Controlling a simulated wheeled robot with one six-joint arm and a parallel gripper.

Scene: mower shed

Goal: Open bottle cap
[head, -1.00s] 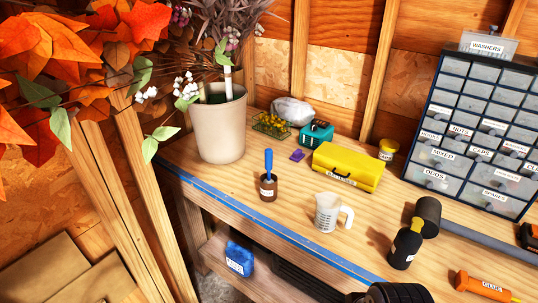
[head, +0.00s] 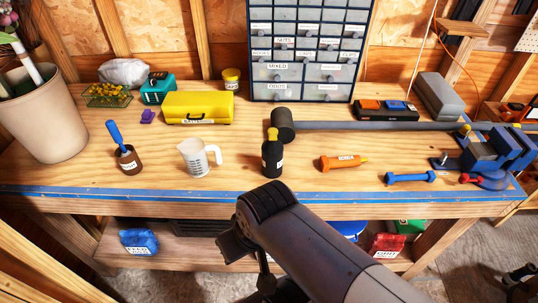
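A dark bottle (head: 272,160) with a yellow cap (head: 272,134) and a white label stands upright near the front middle of the workbench. The cap sits on top of the bottle. My arm reaches in from the bottom of the head view, and its dark end (head: 238,243) is in front of the bench edge, below and left of the bottle. My gripper's fingers cannot be made out clearly. The arm is apart from the bottle.
On the workbench (head: 232,178), a measuring jug (head: 195,160) and a brown jar with a blue brush (head: 127,158) stand left of the bottle. A long-handled mallet (head: 284,125) lies close behind it. An orange tube (head: 343,162) lies to its right.

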